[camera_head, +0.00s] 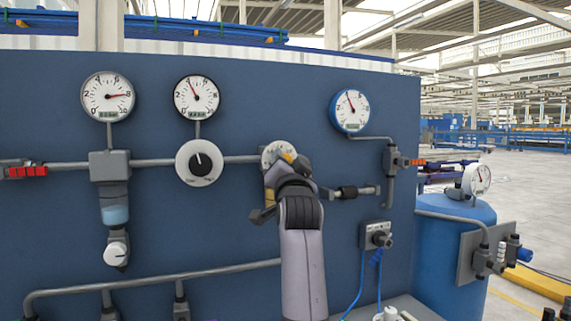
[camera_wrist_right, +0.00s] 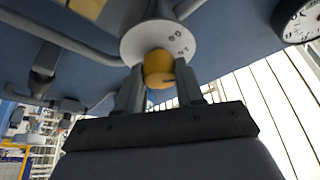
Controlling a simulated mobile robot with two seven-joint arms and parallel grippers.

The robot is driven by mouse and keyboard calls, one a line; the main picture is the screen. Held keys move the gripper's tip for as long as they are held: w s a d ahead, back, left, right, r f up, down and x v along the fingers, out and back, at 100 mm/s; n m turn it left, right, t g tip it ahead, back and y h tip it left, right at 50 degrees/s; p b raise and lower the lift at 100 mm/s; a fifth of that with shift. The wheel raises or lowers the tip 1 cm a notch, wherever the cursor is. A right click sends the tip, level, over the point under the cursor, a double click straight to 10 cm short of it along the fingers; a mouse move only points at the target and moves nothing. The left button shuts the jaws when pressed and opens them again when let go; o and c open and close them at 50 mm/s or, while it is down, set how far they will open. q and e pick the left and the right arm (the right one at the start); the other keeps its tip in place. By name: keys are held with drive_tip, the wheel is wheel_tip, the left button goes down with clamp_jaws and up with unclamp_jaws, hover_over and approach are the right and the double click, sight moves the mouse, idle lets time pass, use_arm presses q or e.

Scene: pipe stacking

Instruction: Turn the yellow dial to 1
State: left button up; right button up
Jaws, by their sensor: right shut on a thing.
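The yellow dial (camera_wrist_right: 158,68) sits at the centre of a round white scale plate (camera_wrist_right: 181,40) in the right wrist view. Several dark numbers show on the plate. My right gripper (camera_wrist_right: 157,92) is shut on the dial, with one finger on each side of it. In the head view my right arm hides most of the plate (camera_head: 270,149), and only a bit of the yellow dial (camera_head: 289,158) shows. The dial's pointer and its setting cannot be read. My left gripper is not in view.
A black dial (camera_head: 199,163) on a white plate is just left of my right gripper. Gauges hang above, including a blue-rimmed one (camera_head: 349,111). Grey pipes run along the blue panel (camera_head: 240,220). A valve handle (camera_head: 350,192) sticks out to the right.

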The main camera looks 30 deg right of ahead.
drive_tip(key=o, duration=1)
drive_tip(key=shift+o, duration=0.2)
drive_tip(key=b+v, duration=0.2)
drive_tip(key=v, duration=0.5)
drive_tip(key=shift+s+f, duration=0.15)
